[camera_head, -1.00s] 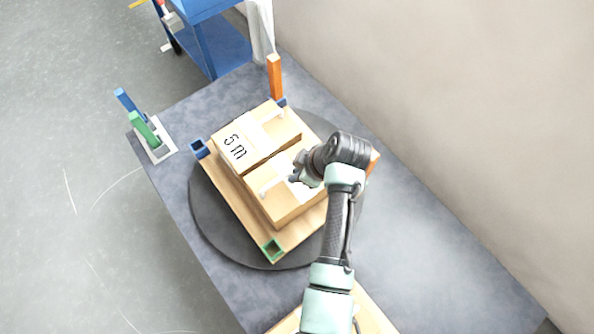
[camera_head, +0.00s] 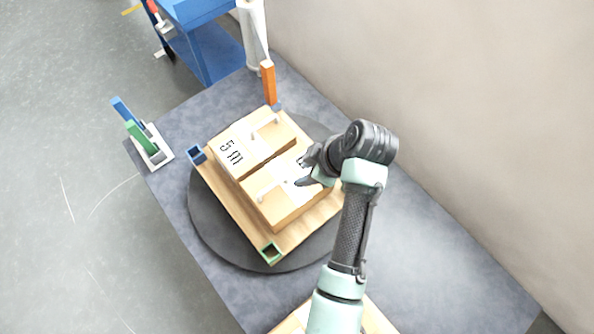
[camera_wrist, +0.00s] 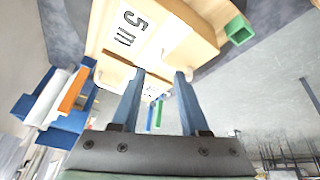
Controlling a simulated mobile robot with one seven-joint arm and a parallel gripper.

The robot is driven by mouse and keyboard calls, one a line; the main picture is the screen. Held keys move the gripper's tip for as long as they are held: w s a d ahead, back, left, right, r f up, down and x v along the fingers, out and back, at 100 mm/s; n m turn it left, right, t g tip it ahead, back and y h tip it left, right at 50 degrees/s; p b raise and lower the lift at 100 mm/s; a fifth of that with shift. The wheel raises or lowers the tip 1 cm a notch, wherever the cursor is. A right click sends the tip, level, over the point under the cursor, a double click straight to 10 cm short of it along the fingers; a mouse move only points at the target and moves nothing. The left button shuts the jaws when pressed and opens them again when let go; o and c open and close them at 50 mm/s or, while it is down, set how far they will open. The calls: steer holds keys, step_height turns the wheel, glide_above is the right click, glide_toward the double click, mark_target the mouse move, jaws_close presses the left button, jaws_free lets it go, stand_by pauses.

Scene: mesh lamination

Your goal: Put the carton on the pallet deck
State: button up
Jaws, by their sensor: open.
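Two tan cartons lie side by side on the wooden pallet deck (camera_head: 231,213). The back-left carton (camera_head: 240,146) has a white "5 m" label and a pale handle. The front-right carton (camera_head: 286,208) has a white label, partly hidden by my gripper. My gripper (camera_head: 298,183) is open above the front-right carton, with no carton between its fingers. In the wrist view my gripper's (camera_wrist: 160,76) blue fingers stand apart, with a "5 m" carton (camera_wrist: 165,22) beyond them. I cannot tell whether the fingers touch anything.
The deck sits on a dark round turntable (camera_head: 207,232) on a grey table (camera_head: 440,265). An orange post (camera_head: 268,84) stands at the back corner. Blue (camera_head: 196,155) and green (camera_head: 271,251) sockets mark other corners. A holder (camera_head: 154,152) with blue and green posts stands left.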

steer(key=w+r+m+t+h, duration=0.25)
steer(key=w+r+t, duration=0.35)
steer(key=r, duration=0.9)
steer(key=w+r+m+t+h, duration=0.1)
steer(key=w+r+m+t, duration=0.35)
steer(key=r, duration=1.15)
step_height(320, 180, up, 16)
steer(key=a+m+t, duration=0.1)
steer(key=t, duration=0.5)
steer(key=s+a+r+m+t, duration=0.3)
steer(key=s+r+t, duration=0.5)
steer(key=s+r, duration=0.6)
step_height(320, 180, up, 4)
steer(key=shift+s+f+m, duration=0.1)
steer(key=shift+s+m, duration=0.15)
steer(key=shift+m, duration=0.65)
steer(key=shift+h, duration=0.25)
